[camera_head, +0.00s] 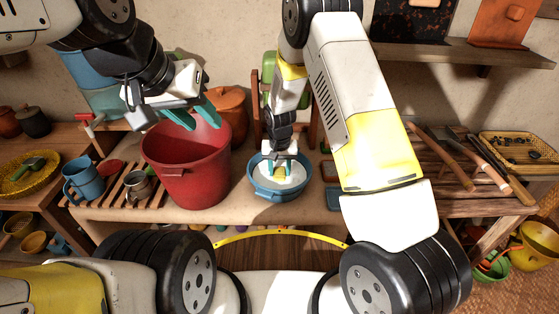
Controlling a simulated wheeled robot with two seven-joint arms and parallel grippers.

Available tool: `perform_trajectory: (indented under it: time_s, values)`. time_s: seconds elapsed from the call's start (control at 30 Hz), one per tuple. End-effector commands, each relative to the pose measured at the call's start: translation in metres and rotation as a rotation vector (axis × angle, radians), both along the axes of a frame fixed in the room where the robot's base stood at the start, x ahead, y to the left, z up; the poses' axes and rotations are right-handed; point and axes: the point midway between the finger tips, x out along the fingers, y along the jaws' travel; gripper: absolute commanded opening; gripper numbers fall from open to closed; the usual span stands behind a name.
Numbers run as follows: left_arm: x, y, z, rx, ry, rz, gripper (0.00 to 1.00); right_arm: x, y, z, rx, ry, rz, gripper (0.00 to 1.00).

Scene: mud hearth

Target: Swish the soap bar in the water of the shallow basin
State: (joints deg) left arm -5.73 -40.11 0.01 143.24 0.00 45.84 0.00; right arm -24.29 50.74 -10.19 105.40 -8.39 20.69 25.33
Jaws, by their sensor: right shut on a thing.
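The shallow blue basin (262,191) stands on the counter in the middle of the view, with pale water showing inside. My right gripper (280,170) points down into the basin and is shut on a small yellow soap bar (280,173). The soap is low inside the rim, and I cannot tell how deep it sits in the water. My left gripper (192,116) is open and empty, above the red bucket's rim.
The red bucket (184,170) stands just left of the basin. Blue mugs (84,182), a metal cup (138,186) and a slatted rack are further left. Long-handled tools (447,160) and a woven tray (519,149) lie to the right. A shelf (470,52) is above right.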

Motion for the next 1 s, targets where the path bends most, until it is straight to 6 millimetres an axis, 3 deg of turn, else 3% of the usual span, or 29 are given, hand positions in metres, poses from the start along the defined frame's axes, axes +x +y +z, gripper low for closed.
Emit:
perform_trajectory:
  time_s: [0.27, 1.0]
  values:
    - [0.0, 0.0, 0.0, 0.0, 0.0, 0.0, 0.36, 0.001, 0.001, 0.006, 0.001, -0.003, 0.0, 0.0]
    - [0.0, 0.0, 0.0, 0.0, 0.0, 0.0, 0.36, 0.001, 0.001, 0.08, 0.001, -0.003, 0.0, 0.0]
